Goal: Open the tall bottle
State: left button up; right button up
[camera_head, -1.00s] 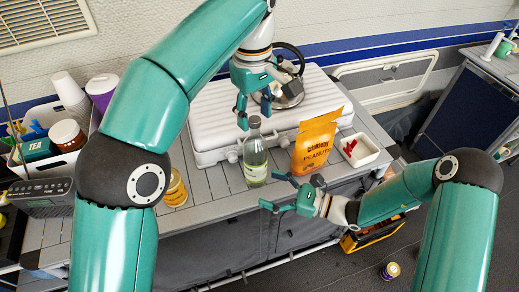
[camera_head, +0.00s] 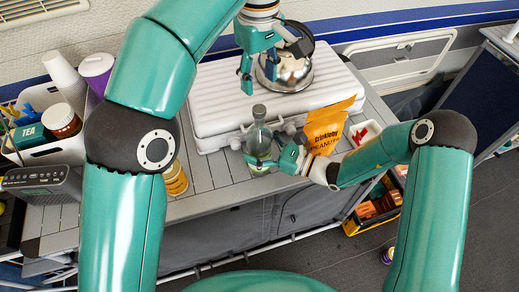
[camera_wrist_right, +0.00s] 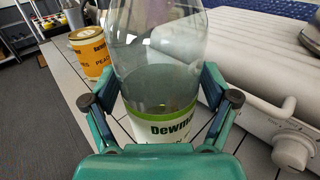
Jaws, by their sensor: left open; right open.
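The tall bottle (camera_head: 259,135) is clear glass with a dark cap and stands upright on the grey slatted counter. In the right wrist view the bottle (camera_wrist_right: 158,65) has a white and green label and fills the middle. My right gripper (camera_head: 263,156) is around its lower part, one finger on each side, jaws open. In the wrist view the fingers of my right gripper (camera_wrist_right: 160,100) flank the bottle; I cannot tell whether they touch it.
An orange peanut bag (camera_head: 326,127) stands close right of the bottle. The counter between can and bottle is clear.

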jog(key=shift+x, duration=0.95)
